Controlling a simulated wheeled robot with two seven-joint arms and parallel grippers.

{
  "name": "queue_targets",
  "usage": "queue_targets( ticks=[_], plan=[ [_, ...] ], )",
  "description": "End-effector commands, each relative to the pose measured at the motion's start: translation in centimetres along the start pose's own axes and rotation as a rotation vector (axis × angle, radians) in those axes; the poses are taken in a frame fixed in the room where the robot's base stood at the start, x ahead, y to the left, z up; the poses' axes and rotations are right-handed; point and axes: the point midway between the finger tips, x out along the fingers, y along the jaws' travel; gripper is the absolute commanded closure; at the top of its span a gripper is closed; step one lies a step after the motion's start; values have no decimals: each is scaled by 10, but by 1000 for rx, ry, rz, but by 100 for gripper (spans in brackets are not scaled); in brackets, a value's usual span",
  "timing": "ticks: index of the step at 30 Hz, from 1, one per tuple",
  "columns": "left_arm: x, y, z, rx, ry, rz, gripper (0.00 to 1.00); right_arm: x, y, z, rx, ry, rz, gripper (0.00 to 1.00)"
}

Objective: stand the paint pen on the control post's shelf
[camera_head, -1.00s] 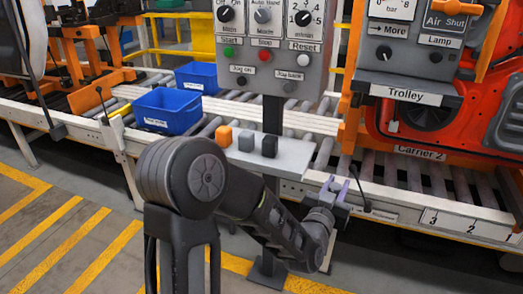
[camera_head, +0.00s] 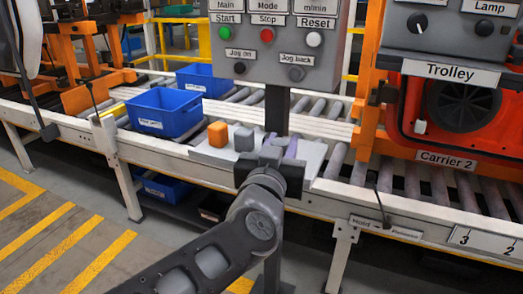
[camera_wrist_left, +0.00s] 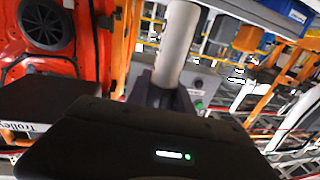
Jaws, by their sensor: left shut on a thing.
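The control post (camera_head: 278,50) stands at the back middle, with its pale shelf (camera_head: 313,160) low on its column. My left gripper (camera_head: 281,149) is in front of and over the middle of the shelf; I cannot tell its height above it. In the left wrist view a pale grey cylinder, which I take for the paint pen (camera_wrist_left: 178,42), is gripped between dark fingers. In the head view I cannot make out the pen; the gripper and wrist hide that area. My right gripper is not in view.
An orange block (camera_head: 217,134) and a grey block (camera_head: 244,139) stand on the shelf's left part. The black block is hidden behind my gripper. A blue bin (camera_head: 165,112) sits on the roller line at left; the orange carrier (camera_head: 455,110) is at right.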

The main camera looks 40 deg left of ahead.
Motion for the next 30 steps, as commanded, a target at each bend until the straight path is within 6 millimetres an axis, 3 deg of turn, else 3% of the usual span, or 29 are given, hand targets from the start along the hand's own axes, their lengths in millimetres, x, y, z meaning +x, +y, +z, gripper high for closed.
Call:
queue_targets(
  ticks=[11, 15, 26, 28, 30],
  plan=[
    [11, -1, -4, -3, -6, -1, 100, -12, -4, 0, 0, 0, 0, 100],
    [31, 2, -5, -1, -7, 5, 100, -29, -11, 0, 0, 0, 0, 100],
    [92, 1, -10, 1, -9, 2, 100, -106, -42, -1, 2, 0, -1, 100],
    [113, 0, 0, -1, -1, 0, 100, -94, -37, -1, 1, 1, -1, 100],
    [132, 0, 0, -1, -1, -2, 100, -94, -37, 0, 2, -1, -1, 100]
  ],
)
